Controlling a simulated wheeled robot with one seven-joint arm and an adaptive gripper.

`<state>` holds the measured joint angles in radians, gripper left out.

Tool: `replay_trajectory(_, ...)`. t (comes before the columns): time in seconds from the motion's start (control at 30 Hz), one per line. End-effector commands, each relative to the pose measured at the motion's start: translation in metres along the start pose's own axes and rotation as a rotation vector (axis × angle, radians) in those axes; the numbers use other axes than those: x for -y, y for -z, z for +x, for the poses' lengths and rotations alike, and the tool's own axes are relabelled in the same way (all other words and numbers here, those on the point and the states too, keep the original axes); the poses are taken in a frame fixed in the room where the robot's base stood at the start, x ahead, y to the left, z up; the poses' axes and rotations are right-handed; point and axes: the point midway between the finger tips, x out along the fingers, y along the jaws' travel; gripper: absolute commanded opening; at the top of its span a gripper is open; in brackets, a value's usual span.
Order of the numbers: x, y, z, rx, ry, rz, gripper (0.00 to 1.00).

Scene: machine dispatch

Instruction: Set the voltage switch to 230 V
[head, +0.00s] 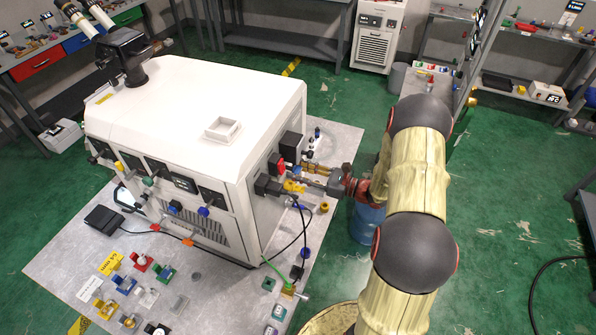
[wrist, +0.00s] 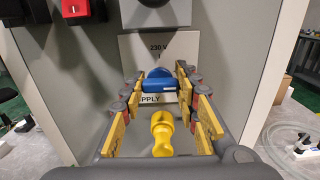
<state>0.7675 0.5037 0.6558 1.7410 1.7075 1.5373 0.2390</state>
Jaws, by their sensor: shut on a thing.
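The voltage switch is a blue knob (wrist: 158,82) on a grey plate (wrist: 128,46) on the machine's side. The plate reads "230 V" above the knob, and part of the word "SUPPLY" shows below it. My gripper (wrist: 160,79) has its yellow fingers on both sides of the knob, shut on it. The knob's exact pointing direction is hard to tell. In the head view my gripper (head: 312,178) reaches the right side of the white machine (head: 190,105); the knob is hidden there.
A yellow fitting (wrist: 162,134) sticks out below the knob, between my fingers. A red switch (wrist: 64,8) is at the upper left of the panel. Black cables (head: 300,235) hang beside the machine. Loose parts lie on the grey base plate (head: 75,265).

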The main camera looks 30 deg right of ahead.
Motion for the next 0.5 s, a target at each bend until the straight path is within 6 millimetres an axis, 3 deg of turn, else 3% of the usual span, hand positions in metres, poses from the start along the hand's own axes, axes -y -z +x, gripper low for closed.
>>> replay_trajectory(0.33,0.0002,-0.0001,-0.0001,0.000,0.000,0.000,0.06)
replay_trajectory(0.5,0.0003,0.0001,-0.0001,0.000,0.000,-0.008,0.06)
